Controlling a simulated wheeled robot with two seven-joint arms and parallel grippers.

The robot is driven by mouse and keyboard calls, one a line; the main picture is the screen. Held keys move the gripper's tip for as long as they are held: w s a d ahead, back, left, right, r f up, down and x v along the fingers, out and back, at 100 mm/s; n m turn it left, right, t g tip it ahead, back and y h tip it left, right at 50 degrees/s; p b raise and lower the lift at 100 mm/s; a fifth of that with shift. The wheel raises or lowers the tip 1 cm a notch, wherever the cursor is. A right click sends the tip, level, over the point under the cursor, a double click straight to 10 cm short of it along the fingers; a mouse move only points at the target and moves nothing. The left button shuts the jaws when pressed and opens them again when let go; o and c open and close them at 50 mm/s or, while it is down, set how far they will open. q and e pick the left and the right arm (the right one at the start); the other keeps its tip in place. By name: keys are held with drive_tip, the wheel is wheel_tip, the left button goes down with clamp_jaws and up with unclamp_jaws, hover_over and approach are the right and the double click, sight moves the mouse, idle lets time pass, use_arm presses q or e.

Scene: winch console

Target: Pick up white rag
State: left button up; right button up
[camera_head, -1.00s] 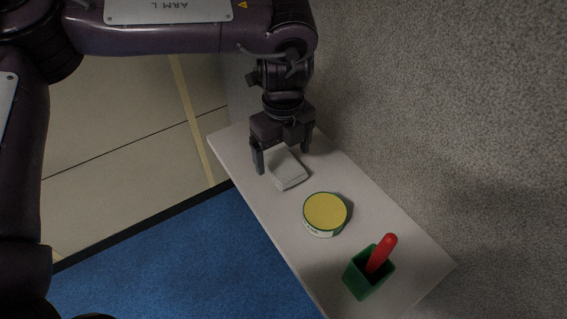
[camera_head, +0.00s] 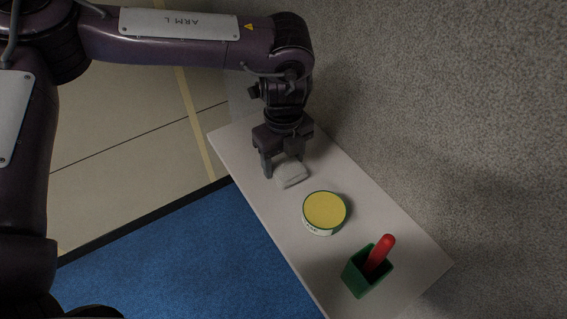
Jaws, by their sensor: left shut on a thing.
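The white rag (camera_head: 292,176) is a small folded pale block at the far end of the white shelf. My left gripper (camera_head: 284,168) points down over it, with its fingers closed on the rag's far part. The fingers hide that part of the rag. I cannot tell whether the rag touches the shelf or is just off it. My right gripper is not in view.
A round tin with a yellow lid (camera_head: 324,211) stands close in front of the rag on the shelf (camera_head: 287,228). A green box (camera_head: 366,274) holding a red-handled thing (camera_head: 379,254) stands nearer. A grey wall (camera_head: 450,120) runs along the right side.

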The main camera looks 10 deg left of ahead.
sight(284, 162)
use_arm(q)
drive_tip(key=shift+r, duration=0.15)
drive_tip(key=shift+w+r, duration=0.1)
drive_tip(key=shift+r, duration=0.5)
wheel_tip(284, 162, up, 19)
drive_tip(key=shift+f, duration=0.2)
